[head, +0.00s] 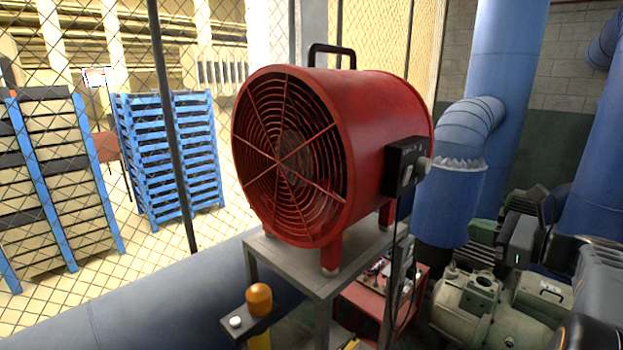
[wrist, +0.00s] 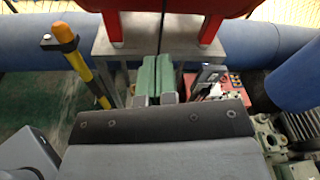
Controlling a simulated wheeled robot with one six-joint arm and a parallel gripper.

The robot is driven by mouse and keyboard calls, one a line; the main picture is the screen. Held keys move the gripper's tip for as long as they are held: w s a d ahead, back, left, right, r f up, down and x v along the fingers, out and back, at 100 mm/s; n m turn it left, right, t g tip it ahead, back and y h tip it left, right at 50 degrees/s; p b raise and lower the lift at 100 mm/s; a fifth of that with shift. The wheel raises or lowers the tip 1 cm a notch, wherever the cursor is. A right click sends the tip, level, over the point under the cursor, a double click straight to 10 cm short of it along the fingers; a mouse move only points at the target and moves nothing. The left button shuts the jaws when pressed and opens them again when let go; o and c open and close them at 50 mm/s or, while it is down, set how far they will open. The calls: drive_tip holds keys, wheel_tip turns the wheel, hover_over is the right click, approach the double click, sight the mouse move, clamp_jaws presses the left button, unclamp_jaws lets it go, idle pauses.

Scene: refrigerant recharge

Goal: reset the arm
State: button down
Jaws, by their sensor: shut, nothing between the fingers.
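My gripper (wrist: 156,77) shows in the wrist view, just above the middle. Its two green fingers lie side by side, shut with nothing between them. They point toward the grey metal stand (wrist: 113,48) under the red fan, apparently with some space between. The depth of that space is hard to judge. In the head view, dark parts at the right edge look like my arm, but the gripper does not show there.
A big red fan (head: 375,120) stands on the grey stand (head: 300,266). An orange-capped post (head: 259,299) is in front. A red box (head: 365,310), green-grey pump machinery (head: 468,300) and blue pipes (head: 510,60) crowd the right. A wire fence (head: 172,120) closes the left.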

drive_tip(key=s+a+f+n+g+h, duration=0.35)
drive_tip(key=a+f+n, duration=0.2)
drive_tip(key=f, duration=0.25)
drive_tip(key=s+a+f+n+g+h, duration=0.3)
drive_tip(key=s+a+f+n+g, duration=0.15)
drive_tip(key=f+n, duration=0.35)
drive_tip(key=s+a+f+n+h, duration=0.2)
drive_tip(key=s+a+n+h, duration=0.2)
drive_tip(key=a+n, duration=0.6)
drive_tip(key=shift+s+n+g, duration=0.3)
drive_tip(key=shift+s+n, duration=0.55)
drive_tip(key=shift+s, duration=0.2)
drive_tip(key=shift+d, duration=0.1)
